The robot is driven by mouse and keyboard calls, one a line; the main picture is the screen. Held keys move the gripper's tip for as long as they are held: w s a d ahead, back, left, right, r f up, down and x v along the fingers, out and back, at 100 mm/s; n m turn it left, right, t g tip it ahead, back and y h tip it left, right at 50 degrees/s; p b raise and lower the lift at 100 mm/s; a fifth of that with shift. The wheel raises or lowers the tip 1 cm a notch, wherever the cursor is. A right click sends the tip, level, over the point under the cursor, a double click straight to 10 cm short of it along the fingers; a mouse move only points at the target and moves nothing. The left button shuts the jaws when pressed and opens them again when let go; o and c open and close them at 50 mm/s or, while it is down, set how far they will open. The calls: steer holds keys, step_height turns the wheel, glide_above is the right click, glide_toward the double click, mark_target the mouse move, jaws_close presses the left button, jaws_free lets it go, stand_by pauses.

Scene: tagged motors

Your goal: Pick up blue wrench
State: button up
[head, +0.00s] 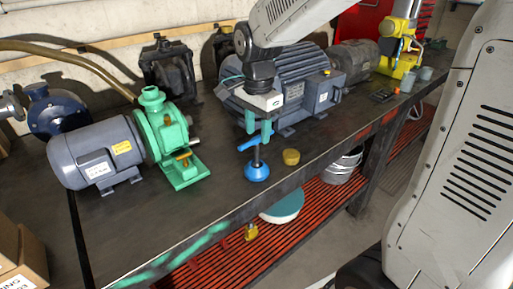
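A blue tool (257,172), the only loose blue item that could be the blue wrench, stands upright on the dark workbench. It has a round blue base, a thin stem and a small blue bar near the top left. My gripper (259,131), with green fingers, points down right above it. The fingers are apart with a gap between them. The tool's upper end is at or just below the fingertips; I cannot tell whether they touch it.
A brass-coloured round piece (291,157) lies just right of the tool. A large blue-grey motor (290,85) stands close behind. A green pump (168,140) with a grey motor (95,152) is to the left. The bench's front edge (290,185) is near; bench space left of the tool is clear.

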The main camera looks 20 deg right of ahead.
mark_target(257, 137)
step_height(257, 137, down, 5)
steer(key=shift+a, duration=0.1)
jaws_close()
steer(key=shift+r, duration=0.15)
steer(key=shift+r, duration=0.3)
steer(key=r, duration=0.3)
steer(key=shift+s, duration=0.3)
steer(key=s+r, duration=0.1)
steer(key=s, duration=1.4)
steer(key=shift+s, duration=0.15)
steer(key=shift+a, duration=0.1)
